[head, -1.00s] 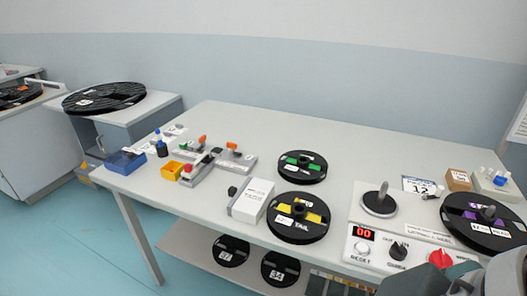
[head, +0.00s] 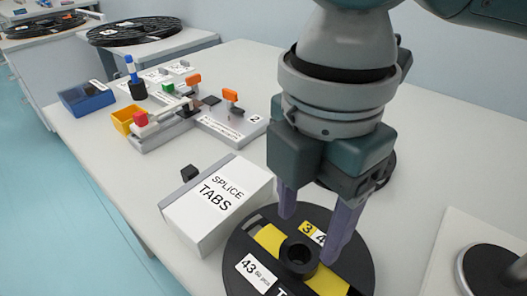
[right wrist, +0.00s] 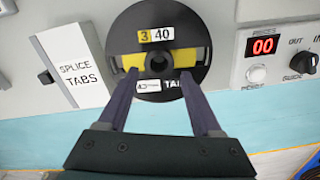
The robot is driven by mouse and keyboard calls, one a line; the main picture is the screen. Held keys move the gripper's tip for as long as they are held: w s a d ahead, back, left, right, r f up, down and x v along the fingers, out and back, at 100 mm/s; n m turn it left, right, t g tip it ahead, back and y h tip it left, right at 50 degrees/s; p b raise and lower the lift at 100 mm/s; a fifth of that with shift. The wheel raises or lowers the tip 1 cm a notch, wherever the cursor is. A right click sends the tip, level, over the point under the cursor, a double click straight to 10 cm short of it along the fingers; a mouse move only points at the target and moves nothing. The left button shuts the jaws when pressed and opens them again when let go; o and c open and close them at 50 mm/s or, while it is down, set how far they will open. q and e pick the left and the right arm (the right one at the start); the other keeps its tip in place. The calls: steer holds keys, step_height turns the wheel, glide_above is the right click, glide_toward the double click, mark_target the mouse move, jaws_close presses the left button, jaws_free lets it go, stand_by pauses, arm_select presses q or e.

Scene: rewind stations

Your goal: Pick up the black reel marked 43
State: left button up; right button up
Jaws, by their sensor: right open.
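The black reel (head: 298,254) with a yellow band and a raised black hub lies flat at the front of the table in the head view. Its white label reads 43. In the right wrist view the same reel (right wrist: 159,62) shows a "3 40" label and part of "TAIL". My right gripper (head: 309,240) is open and points down over the reel. In the right wrist view its fingertips (right wrist: 160,72) stand on either side of the hub, with nothing between them but the hub; whether they touch it I cannot tell. My left gripper is not in view.
A white "SPLICE TABS" box (head: 217,205) stands close to the reel's left. A splicing device (head: 195,115), yellow bin (head: 128,120) and blue tray (head: 86,98) lie farther back. Another black reel (head: 390,172) is mostly hidden behind my gripper. A red display (right wrist: 263,45) is at right.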

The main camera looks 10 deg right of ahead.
mark_target(300, 257)
steer(key=shift+s+a+f, duration=0.1)
steer(key=shift+f, duration=0.45)
steer(key=shift+s+a+f, duration=0.1)
steer(key=shift+f, duration=0.45)
step_height(300, 257, down, 5)
steer(key=shift+w+d+f+b, duration=0.1)
steer(key=shift+w+f+b, duration=0.1)
steer(key=shift+b, duration=0.6)
steer(key=shift+r, duration=0.1)
jaws_close()
